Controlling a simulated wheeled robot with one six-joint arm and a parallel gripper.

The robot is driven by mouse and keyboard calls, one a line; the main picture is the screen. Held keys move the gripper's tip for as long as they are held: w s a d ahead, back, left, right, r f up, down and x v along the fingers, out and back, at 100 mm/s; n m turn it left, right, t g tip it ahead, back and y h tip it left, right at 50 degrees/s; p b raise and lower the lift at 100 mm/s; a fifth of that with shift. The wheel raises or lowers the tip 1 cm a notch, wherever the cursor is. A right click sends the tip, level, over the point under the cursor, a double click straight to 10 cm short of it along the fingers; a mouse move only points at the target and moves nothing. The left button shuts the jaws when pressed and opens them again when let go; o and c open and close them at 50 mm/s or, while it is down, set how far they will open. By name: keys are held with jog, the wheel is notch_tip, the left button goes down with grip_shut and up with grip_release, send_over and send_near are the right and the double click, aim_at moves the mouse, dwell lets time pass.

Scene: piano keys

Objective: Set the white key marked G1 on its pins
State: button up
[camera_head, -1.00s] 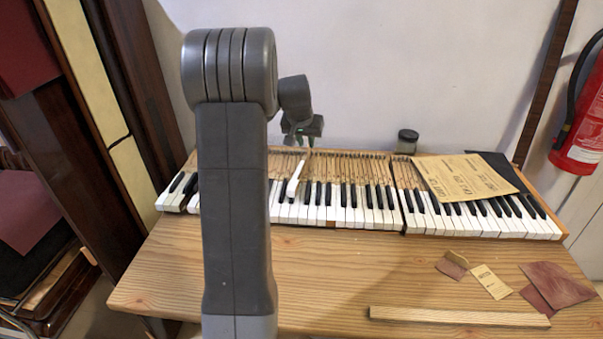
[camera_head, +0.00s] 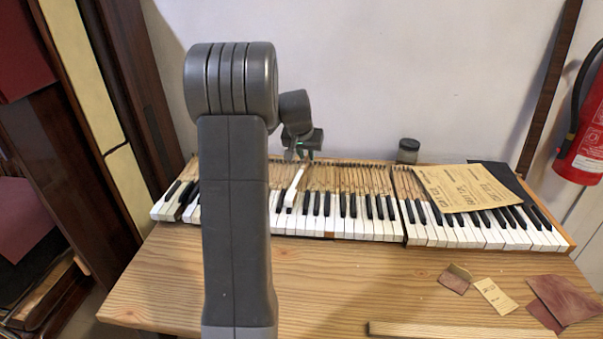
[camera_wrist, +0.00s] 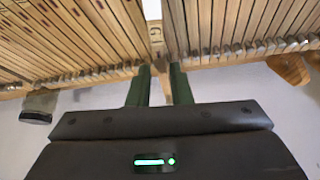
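The white key G1 (camera_head: 296,187) has a white front and shows above the row of keys, left of the middle of the keyboard. Its front end lies above the neighbouring keys, so it looks raised. My gripper (camera_head: 303,150) is at its rear end, over the back of the keyboard. In the wrist view the key's wooden stick (camera_wrist: 156,38) with a dark letter mark runs between my two green fingers (camera_wrist: 159,86), which look closed on it. The pins under the key are hidden, and I cannot tell whether it touches them.
The keyboard (camera_head: 345,228) lies on a wooden table (camera_head: 240,255). A small jar (camera_head: 408,151) stands behind it. A paper sheet (camera_head: 462,187) covers some keys at the right. Paper scraps (camera_head: 495,296) and a wooden strip (camera_head: 460,329) lie in front. A fire extinguisher (camera_head: 590,130) hangs at the right.

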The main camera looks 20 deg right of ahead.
jog(key=shift+f+b, duration=0.4)
jog(key=shift+f, duration=0.3)
grip_shut()
